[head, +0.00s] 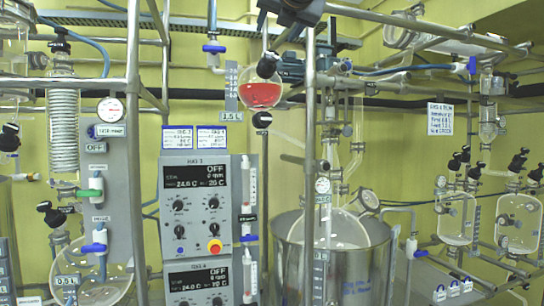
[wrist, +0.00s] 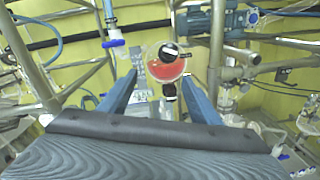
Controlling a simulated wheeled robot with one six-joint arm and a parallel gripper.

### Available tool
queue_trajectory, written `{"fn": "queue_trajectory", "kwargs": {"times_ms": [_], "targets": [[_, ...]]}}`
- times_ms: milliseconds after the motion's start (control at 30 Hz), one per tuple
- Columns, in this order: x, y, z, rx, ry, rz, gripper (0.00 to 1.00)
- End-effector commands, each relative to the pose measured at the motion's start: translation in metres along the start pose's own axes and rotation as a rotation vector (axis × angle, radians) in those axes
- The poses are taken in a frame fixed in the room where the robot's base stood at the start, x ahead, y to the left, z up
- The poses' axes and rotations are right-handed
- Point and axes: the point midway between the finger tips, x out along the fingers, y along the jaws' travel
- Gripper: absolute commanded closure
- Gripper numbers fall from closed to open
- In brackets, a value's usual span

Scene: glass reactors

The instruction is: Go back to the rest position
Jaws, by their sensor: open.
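My gripper (wrist: 159,78) shows in the wrist view as two blue fingers, spread apart with nothing held between them. Beyond the gap hangs a round glass flask (wrist: 166,66) with red liquid. A black knob (wrist: 168,50) sits in front of its upper part, and a black valve (wrist: 169,90) is below it. I cannot tell the exact distance from the fingertips to the flask. In the head view the same flask (head: 260,94) hangs upper centre, with its black lower valve (head: 262,120) beneath. I cannot make out my gripper in the head view.
A control panel (head: 196,220) with displays and a red-yellow button stands left of centre. A large steel vessel (head: 288,236) is to its right. Metal frame posts (head: 310,170), hoses and glass reactors crowd both sides.

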Motion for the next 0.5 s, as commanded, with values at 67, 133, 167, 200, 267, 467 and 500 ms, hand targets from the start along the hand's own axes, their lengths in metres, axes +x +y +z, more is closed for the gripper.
{"fn": "queue_trajectory", "kwargs": {"times_ms": [67, 133, 167, 200, 267, 467, 500], "targets": [[0.005, -0.006, -0.013, 0.033, 0.019, -0.010, 0.43], [0.008, -0.010, -0.023, 0.062, 0.034, -0.017, 0.43], [0.010, -0.012, -0.028, 0.075, 0.040, -0.020, 0.43], [0.012, -0.015, -0.035, 0.095, 0.050, -0.026, 0.43], [0.015, -0.020, -0.044, 0.126, 0.063, -0.035, 0.43], [0.026, -0.043, -0.090, 0.263, 0.125, -0.082, 0.43], [0.029, -0.049, -0.101, 0.296, 0.138, -0.095, 0.43]]}}
